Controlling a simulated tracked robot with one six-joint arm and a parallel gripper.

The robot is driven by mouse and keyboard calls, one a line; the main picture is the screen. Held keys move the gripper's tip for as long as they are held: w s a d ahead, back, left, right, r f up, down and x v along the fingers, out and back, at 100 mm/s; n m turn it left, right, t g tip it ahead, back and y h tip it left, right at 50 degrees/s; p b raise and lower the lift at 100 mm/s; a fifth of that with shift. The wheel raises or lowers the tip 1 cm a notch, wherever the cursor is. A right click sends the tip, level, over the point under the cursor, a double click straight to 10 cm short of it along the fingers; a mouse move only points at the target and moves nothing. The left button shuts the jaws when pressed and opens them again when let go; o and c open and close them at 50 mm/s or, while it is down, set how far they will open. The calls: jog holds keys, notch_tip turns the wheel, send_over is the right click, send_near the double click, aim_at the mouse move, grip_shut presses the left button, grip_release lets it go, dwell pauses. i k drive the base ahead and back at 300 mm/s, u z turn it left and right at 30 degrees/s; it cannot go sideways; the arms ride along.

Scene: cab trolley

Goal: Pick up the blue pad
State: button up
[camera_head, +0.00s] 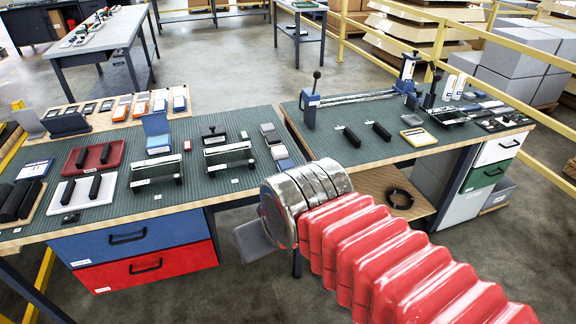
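A small flat blue-topped pad (286,164) lies near the right end of the left workbench, at the front of a short row of small blocks. A larger blue upright holder (156,131) stands further left on the same bench; I cannot tell from the view which one the task means. My arm, with a red ribbed sleeve and a metal collar, reaches in from the lower right. A grey flat part of my gripper (256,241) shows beyond the collar, in front of the bench's right end. Its fingertips are mostly hidden, and I see nothing held.
The left bench (225,183) carries metal-topped fixtures (230,153), a red tray (94,155) and a white tray (88,191). Blue and red drawers (145,270) sit below. A right bench (345,150) holds tools across a narrow gap. Yellow railings stand behind.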

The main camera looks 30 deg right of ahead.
aim_at(283, 164)
jog(key=i, duration=1.6)
jog(key=u, duration=0.05)
